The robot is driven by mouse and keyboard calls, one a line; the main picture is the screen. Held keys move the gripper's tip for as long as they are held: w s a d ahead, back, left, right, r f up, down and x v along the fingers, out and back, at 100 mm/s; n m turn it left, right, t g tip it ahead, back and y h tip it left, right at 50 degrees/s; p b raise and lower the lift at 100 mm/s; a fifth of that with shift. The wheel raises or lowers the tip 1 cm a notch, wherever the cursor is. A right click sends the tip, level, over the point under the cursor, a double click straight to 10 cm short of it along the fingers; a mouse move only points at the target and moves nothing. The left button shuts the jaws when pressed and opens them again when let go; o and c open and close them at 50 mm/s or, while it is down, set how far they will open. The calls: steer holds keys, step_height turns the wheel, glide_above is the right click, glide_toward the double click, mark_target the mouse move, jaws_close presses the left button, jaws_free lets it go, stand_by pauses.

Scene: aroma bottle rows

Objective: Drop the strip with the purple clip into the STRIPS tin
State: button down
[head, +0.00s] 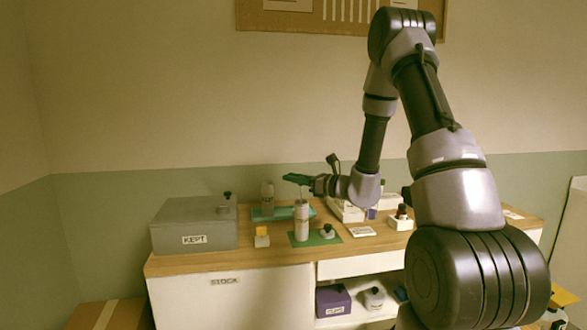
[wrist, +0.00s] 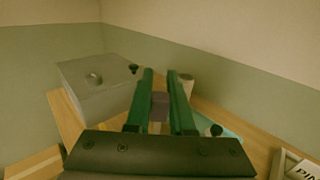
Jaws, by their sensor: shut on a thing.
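My gripper (head: 290,178), with green fingers, is above the counter. It also shows in the wrist view (wrist: 160,74), where a small purple-grey piece (wrist: 159,104) sits between the fingers; it looks like the strip's purple clip. A white upright tin (head: 301,222) stands on a green mat (head: 328,238) just under the gripper. Its label is too small to read, so I cannot tell if it says STRIPS.
A grey KEPT box (head: 195,226) stands at the left. A grey canister (head: 267,196) stands on a teal mat behind the white tin. A yellow-topped bottle (head: 262,236) and a dark-knobbed one (head: 327,231) flank the tin. A purple box (head: 332,301) is on the lower shelf.

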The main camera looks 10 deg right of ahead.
steer(key=shift+f, duration=1.7)
steer(key=c, duration=0.7)
jaws_free()
steer(key=v, duration=1)
steer(key=shift+r, duration=0.1)
